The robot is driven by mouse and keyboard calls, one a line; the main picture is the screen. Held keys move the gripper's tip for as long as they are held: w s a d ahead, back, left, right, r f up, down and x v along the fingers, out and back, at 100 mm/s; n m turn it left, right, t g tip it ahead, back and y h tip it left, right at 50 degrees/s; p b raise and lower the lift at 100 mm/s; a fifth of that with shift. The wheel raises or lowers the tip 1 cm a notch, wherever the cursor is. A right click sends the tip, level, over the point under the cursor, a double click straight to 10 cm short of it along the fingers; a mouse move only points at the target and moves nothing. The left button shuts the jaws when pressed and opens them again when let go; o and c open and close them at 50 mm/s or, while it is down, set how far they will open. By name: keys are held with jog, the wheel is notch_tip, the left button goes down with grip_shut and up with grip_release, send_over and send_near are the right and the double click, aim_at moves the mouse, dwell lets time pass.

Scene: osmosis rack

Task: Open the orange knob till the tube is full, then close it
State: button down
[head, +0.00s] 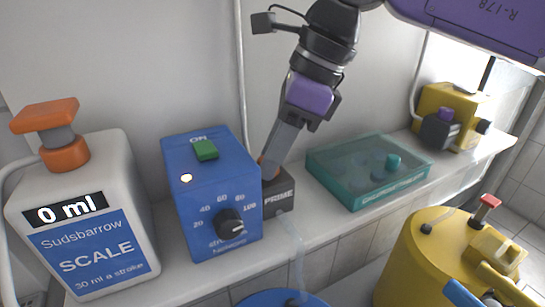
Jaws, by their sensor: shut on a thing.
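My gripper (270,160) reaches down behind the blue box and is shut on the orange knob (262,161). Only a sliver of orange shows beside the fingers. The knob sits on top of a small dark box marked PRIME (279,196), which the blue box partly hides. A faint, clear tube or stream (297,262) hangs below the PRIME box towards a blue round top at the bottom edge. I cannot tell how full it is.
The blue box (185,224) has a green ON switch, a lit lamp and a black dial. A white Sudsbarrow SCALE bottle (139,248) reads 0 ml. A teal case (340,175) and yellow unit (432,102) stand on the ledge. A yellow drum (420,262) stands in front.

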jog(key=shift+m, duration=0.4)
jog(key=c, duration=1.1)
grip_release()
jog(key=shift+o, duration=0.2)
jog(key=shift+s, duration=0.1)
jog(key=shift+n, duration=0.3)
